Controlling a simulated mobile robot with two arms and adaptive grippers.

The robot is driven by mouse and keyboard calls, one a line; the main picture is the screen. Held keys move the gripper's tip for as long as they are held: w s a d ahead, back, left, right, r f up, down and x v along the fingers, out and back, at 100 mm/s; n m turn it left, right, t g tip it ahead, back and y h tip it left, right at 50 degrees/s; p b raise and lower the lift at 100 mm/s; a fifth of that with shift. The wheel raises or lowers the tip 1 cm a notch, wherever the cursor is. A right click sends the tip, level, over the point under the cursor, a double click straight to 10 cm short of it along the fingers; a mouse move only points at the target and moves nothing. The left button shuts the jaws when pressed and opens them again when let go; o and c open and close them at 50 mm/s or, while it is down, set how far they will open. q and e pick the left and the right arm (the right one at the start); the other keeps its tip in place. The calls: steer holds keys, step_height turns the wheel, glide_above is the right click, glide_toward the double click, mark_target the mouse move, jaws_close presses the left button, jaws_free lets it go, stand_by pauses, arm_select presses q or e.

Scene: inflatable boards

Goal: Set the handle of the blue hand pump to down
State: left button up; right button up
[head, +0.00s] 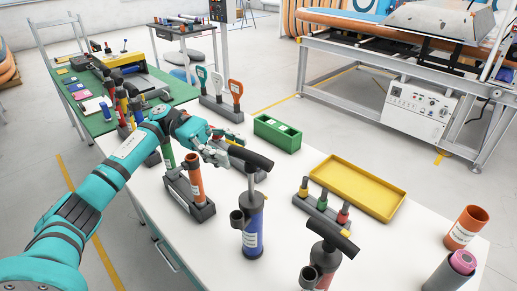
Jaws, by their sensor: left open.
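The blue hand pump (253,228) stands upright on the white table near the middle of the head view. Its black T-shaped handle (252,159) is up, with a length of rod showing between it and the body. My left gripper (226,154) is open, close to the left end of the handle. I cannot tell whether it touches the handle. My right gripper is not in view.
A dark pump (318,272) stands at the front right. A yellow tray (372,203), a small rack (318,212) and a green box (277,141) lie right and behind.

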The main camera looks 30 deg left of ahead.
mark_target(258, 160)
arm_select(q)
steer(key=d+p, duration=0.1)
steer(key=d, duration=0.3)
steer(key=s+d+p, duration=0.1)
steer(key=d, duration=0.1)
steer(key=shift+d+r+p, duration=0.15)
steer(key=shift+d+p, duration=0.05)
steer(key=shift+p, duration=0.15)
steer(key=shift+d, duration=0.7)
steer(key=shift+c, duration=0.3)
jaws_close()
